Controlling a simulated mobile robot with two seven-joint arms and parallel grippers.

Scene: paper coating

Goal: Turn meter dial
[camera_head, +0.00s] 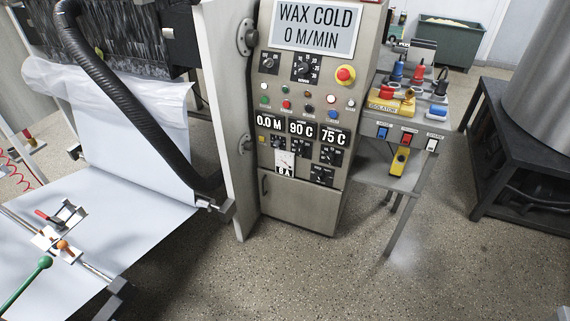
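The control cabinet (302,210) stands upright in the middle of the head view. Its panel carries several black dials: one at upper left (269,63), a larger one at upper middle (305,68), and smaller ones lower down, including one under the "0.0 M" readout (269,122). The readouts beside it show "90 C" and "75 C". A white needle meter (285,163) sits below them. I cannot tell which dial is the meter dial. Neither of my grippers is in view, and nothing touches the panel.
A sign (317,27) reads "WAX COLD 0 M/MIN". A red emergency button (345,75) is at the panel's right. An isolator console (400,120) stands right of the cabinet. White paper (130,200) and a black hose (110,85) are left. The speckled floor in front is clear.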

